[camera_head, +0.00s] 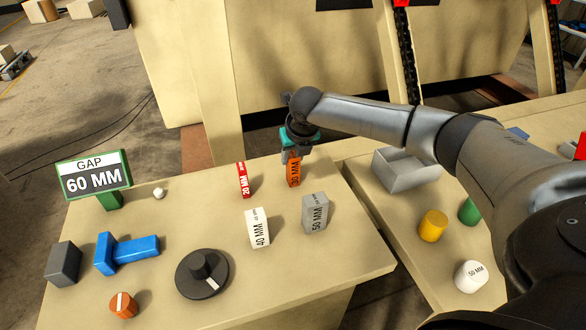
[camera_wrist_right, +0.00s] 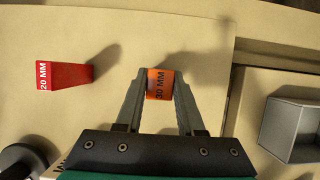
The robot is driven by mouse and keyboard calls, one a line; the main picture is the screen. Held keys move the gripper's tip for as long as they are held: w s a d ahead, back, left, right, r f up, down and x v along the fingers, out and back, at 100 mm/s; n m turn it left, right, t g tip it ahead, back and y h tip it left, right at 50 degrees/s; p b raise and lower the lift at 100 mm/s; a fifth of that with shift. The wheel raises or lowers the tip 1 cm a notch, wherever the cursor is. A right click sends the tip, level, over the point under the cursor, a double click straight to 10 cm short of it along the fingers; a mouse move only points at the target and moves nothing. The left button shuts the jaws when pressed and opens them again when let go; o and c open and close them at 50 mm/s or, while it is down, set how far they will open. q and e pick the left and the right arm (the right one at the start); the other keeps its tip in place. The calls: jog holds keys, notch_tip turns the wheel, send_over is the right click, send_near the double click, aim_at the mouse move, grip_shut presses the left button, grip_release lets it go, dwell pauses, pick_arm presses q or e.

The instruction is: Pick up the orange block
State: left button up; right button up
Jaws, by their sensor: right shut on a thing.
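The orange block (camera_head: 293,172), marked 30 MM, stands upright near the far right corner of the left table. My right gripper (camera_head: 291,154) comes down on it from above and is shut on it. In the right wrist view the orange block (camera_wrist_right: 159,84) sits between the two fingertips of my right gripper (camera_wrist_right: 159,76), with a finger against each side. I cannot tell whether the block still touches the table. My left gripper is in neither view.
A red 20 MM block (camera_head: 244,180), a white 40 MM block (camera_head: 258,228) and a grey 50 MM block (camera_head: 315,213) stand nearby. A black dial (camera_head: 203,273), a blue piece (camera_head: 127,252) and a gap sign (camera_head: 94,175) are further left. A grey open box (camera_head: 407,174) stands right.

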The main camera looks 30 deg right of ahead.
grip_shut()
jog(key=shift+r, duration=0.2)
